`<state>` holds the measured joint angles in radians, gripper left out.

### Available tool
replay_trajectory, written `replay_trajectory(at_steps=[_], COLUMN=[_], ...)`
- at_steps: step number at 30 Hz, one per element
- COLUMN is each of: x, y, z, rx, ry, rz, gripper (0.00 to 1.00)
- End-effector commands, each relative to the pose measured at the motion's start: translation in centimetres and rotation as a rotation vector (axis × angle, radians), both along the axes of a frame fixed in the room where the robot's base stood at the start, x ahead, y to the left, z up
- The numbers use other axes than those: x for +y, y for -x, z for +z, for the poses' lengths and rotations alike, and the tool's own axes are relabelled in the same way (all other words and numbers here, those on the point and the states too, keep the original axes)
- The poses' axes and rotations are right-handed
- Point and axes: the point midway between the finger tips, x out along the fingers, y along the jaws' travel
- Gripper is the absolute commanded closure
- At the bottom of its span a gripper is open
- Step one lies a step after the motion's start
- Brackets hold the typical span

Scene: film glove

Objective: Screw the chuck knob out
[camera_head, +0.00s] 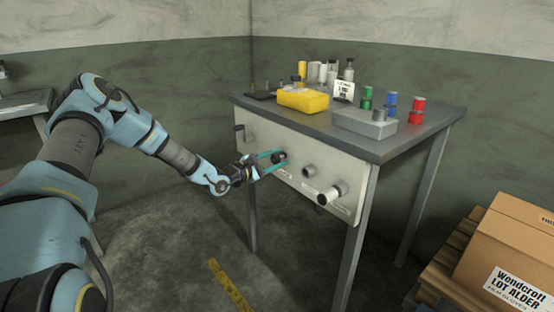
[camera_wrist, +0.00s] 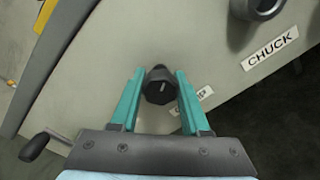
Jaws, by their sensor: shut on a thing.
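The front panel (camera_head: 295,165) of the bench carries a row of fittings. My gripper (camera_head: 272,158) reaches the panel from the left, its teal fingers on either side of a black knob (camera_head: 280,157). In the wrist view my gripper (camera_wrist: 161,78) is shut on this black faceted knob (camera_wrist: 160,87). The label (camera_wrist: 190,98) beside it is partly hidden by a finger; a final "P" shows. The CHUCK label (camera_wrist: 270,48) is further right, beside a grey round boss (camera_wrist: 258,8) cut by the top edge.
A white-ended cylinder (camera_head: 324,198) sticks out of the panel at right. A crank handle (camera_wrist: 35,147) is at lower left in the wrist view. The bench top (camera_head: 390,148) holds a yellow box (camera_head: 303,100) and a grey block (camera_head: 364,123). A carton (camera_head: 510,255) stands at lower right.

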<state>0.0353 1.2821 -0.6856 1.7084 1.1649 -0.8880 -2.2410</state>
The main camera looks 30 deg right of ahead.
Motion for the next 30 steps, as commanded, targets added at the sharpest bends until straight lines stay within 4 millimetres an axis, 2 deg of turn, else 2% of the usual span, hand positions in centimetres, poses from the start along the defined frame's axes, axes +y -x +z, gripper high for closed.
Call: replay_trajectory(at_steps=[12,13,20,30], x=[-0.28,-0.27,-0.13,0.39], y=[0.08,0.08,0.04,0.07], z=[0.34,0.34,0.18,0.04], rx=[0.002,0.002,0.002,0.004], ry=[0.007,0.007,0.003,0.001], rz=[-0.002,-0.002,-0.002,-0.001], gripper=[1.00,0.51,0.25,0.24])
